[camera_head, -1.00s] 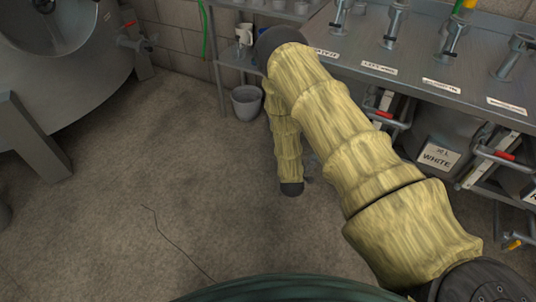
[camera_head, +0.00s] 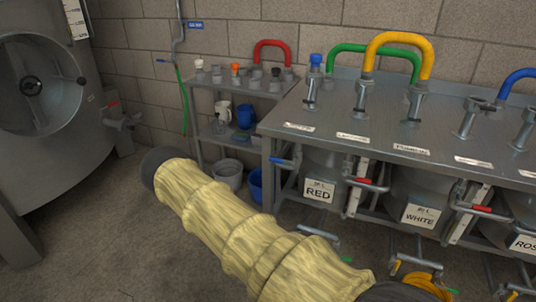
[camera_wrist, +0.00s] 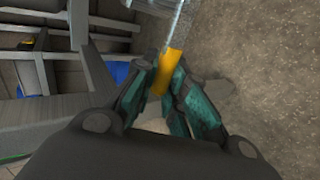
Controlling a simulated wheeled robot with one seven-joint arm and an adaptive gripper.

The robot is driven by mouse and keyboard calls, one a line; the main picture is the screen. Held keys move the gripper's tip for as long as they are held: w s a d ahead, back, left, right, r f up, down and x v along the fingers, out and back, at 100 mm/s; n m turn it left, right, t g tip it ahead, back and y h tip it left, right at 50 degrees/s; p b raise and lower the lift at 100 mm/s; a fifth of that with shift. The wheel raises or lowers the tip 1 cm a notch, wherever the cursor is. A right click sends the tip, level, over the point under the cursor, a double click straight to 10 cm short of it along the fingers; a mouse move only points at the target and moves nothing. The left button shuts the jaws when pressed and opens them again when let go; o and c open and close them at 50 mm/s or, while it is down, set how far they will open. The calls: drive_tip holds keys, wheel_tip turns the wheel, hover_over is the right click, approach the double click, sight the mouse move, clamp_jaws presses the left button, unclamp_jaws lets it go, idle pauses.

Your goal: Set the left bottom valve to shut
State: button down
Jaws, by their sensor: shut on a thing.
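In the wrist view my gripper (camera_wrist: 163,97) is shut on an orange-yellow lever (camera_wrist: 171,67), with its teal fingers on both sides of it. The lever's far end meets a pale grey metal part (camera_wrist: 178,22) at the top. I cannot tell from this view which valve it belongs to. In the head view my arm crosses the lower middle and hides its own end, so my gripper does not show there. Low valves under the bench there include a blue-handled one (camera_head: 283,162) at the left and red-handled ones (camera_head: 365,181) further right.
A steel bench (camera_head: 400,128) carries upright fittings and coloured hoses. Kegs marked RED (camera_head: 318,191) and WHITE (camera_head: 420,215) stand below. A shelf unit (camera_head: 200,141) and a grey bucket (camera_head: 228,172) stand behind my arm. A large vessel (camera_head: 40,90) is at left; floor between is clear.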

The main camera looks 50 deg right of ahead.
drive_tip(key=shift+w, duration=0.1)
drive_tip(key=c, duration=1.4)
unclamp_jaws()
drive_tip(key=shift+c, duration=0.2)
drive_tip(key=v, duration=1.2)
